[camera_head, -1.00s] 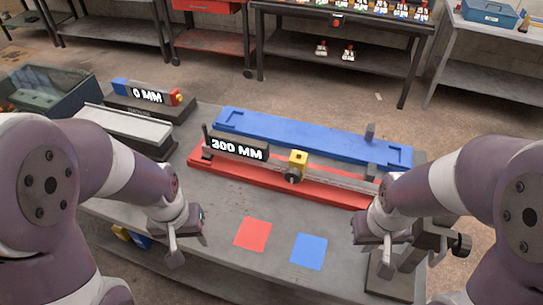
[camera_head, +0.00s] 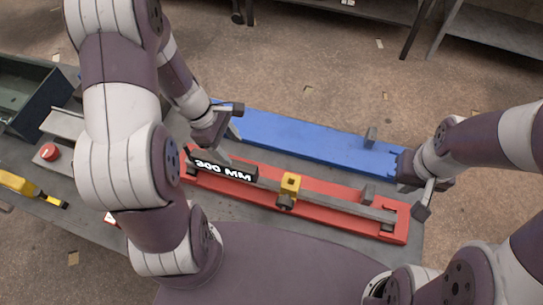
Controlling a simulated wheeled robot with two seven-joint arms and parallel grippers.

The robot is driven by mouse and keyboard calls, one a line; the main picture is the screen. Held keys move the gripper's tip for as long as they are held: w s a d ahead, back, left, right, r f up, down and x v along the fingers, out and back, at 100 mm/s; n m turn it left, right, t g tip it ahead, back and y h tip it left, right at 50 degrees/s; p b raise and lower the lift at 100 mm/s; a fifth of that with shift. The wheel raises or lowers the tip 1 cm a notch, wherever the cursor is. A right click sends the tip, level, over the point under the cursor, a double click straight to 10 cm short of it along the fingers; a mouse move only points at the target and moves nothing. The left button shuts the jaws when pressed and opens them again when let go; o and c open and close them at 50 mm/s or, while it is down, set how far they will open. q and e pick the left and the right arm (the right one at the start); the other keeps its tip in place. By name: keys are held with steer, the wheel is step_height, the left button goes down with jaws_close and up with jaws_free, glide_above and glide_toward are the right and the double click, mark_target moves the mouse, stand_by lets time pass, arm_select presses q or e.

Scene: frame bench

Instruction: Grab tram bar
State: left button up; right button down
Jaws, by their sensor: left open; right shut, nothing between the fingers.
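The tram bar, a long grey bar (camera_head: 335,203), lies along a red tray (camera_head: 402,226). It has a black "300 MM" block (camera_head: 224,171) at its left part and a yellow slider (camera_head: 289,184) near its middle. My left gripper (camera_head: 230,131) is open and empty above the left part of the bar, close to the label block. I cannot tell whether it touches the bar. My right gripper (camera_head: 423,203) is shut and empty, just right of the trays' right ends.
The blue tray lies empty behind the red one, with a small grey post (camera_head: 370,136) near its right end. A red button (camera_head: 49,152), a yellow tool (camera_head: 18,184) and a dark green bin (camera_head: 30,95) are at left. My arms and body hide the near bench.

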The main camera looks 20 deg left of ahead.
mark_target(246, 173)
arm_select(q)
steer(key=x, duration=1.1)
steer(key=shift+s+f, duration=0.2)
steer(key=shift+f, duration=0.2)
steer(key=shift+s+f, duration=0.1)
steer(key=shift+f, duration=0.05)
steer(key=shift+f+b, duration=0.25)
steer(key=shift+b, duration=0.2)
jaws_close()
